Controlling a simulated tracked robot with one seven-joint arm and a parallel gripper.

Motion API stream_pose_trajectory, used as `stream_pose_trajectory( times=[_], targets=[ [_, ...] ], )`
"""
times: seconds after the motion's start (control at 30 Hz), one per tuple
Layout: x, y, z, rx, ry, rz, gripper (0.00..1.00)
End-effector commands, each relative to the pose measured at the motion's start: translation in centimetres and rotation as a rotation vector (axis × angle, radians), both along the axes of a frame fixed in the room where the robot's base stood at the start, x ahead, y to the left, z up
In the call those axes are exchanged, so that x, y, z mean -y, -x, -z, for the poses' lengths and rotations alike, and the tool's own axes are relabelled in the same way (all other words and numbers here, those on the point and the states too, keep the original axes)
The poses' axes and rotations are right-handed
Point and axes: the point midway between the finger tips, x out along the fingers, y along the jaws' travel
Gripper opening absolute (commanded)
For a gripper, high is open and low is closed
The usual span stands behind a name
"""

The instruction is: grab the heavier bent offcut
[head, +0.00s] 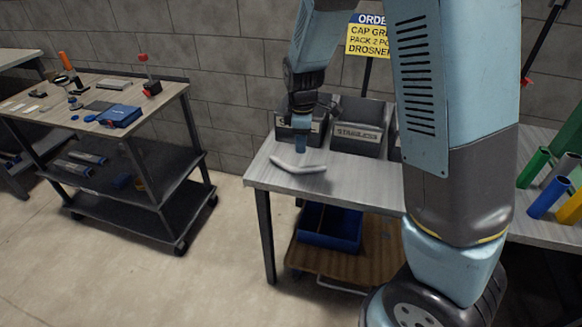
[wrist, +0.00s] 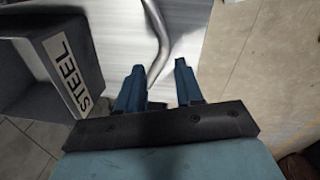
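A bent metal offcut (head: 297,167), a pale grey bar with a shallow bend, lies on the workbench (head: 345,185) near its left end. It also shows in the wrist view as a curved bar (wrist: 163,38). My gripper (head: 301,149) points down over the bench at the offcut's far side. In the wrist view its two blue fingers (wrist: 159,68) are apart, with the near end of the bar showing between them, closer to the left finger. No grip on it shows. I see only one bent offcut; my arm hides part of the bench.
A grey bin marked STEEL (wrist: 68,70) stands close to the fingers. A bin marked STAINLESS (head: 358,137) stands at the bench's back. Coloured tubes (head: 550,190) stand at right. A blue crate (head: 330,228) is below. A tool cart (head: 130,145) stands apart at left.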

Motion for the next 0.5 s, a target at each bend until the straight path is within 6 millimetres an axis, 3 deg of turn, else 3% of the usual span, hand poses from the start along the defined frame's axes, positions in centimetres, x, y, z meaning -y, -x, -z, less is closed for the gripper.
stream_pose_trajectory(
  times=[0.2,0.5],
  targets=[
    [0.1,-0.3,3.4,-0.002,0.002,0.002,0.36],
    [0.1,-0.5,5.2,0.000,0.000,0.003,0.36]
  ],
)
